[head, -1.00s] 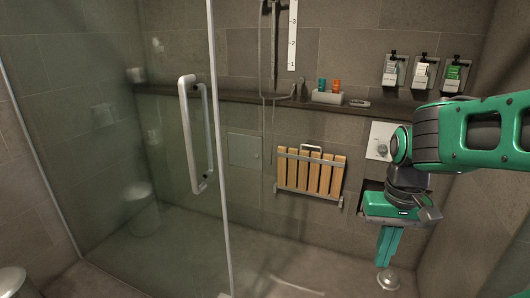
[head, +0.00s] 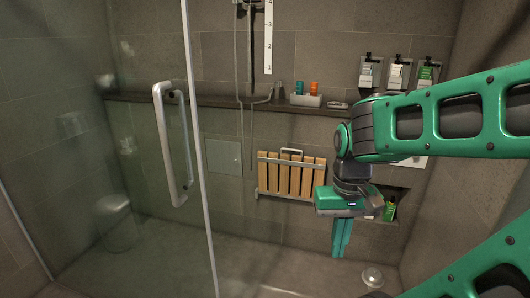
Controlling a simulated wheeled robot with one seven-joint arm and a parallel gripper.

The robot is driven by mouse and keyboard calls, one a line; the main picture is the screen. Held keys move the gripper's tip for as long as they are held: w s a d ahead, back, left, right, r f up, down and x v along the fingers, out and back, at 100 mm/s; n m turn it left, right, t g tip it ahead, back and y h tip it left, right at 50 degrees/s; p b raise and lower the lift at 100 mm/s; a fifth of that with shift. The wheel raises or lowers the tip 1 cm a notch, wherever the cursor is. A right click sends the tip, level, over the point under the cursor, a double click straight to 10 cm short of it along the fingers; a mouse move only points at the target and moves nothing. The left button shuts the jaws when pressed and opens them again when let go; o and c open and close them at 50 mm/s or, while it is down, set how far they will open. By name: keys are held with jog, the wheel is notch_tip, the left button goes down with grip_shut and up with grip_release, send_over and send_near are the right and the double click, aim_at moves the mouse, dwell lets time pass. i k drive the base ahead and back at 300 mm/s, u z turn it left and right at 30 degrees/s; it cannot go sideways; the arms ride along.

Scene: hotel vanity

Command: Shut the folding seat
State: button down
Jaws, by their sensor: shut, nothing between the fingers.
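The folding seat (head: 289,175) is on the back shower wall. Its wooden slats stand roughly upright and close to the wall, with a metal rail across them and a handle loop at the top. I cannot tell whether it lies fully flat against the wall. My gripper (head: 341,248) points down, shut and empty, in front of the wall to the lower right of the seat. It looks apart from the seat. My gripper's body covers the area by the seat's lower right corner.
A glass door with a long handle (head: 173,145) stands at the left. A ledge (head: 215,102) with small bottles (head: 307,88) runs above the seat. A niche holds a green bottle (head: 390,208). A round metal drain piece (head: 373,277) is on the floor. The floor below the seat looks clear.

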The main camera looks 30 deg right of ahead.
aim_at(285, 161)
jog(key=i, duration=1)
jog(key=z, duration=1.65)
jog(key=k, duration=0.2)
jog(key=u, duration=1.05)
jog(key=i, duration=0.3)
jog(key=z, duration=0.85)
jog(key=k, duration=0.6)
jog(key=z, duration=0.25)
jog(key=i, duration=1.55)
jog(key=u, duration=0.15)
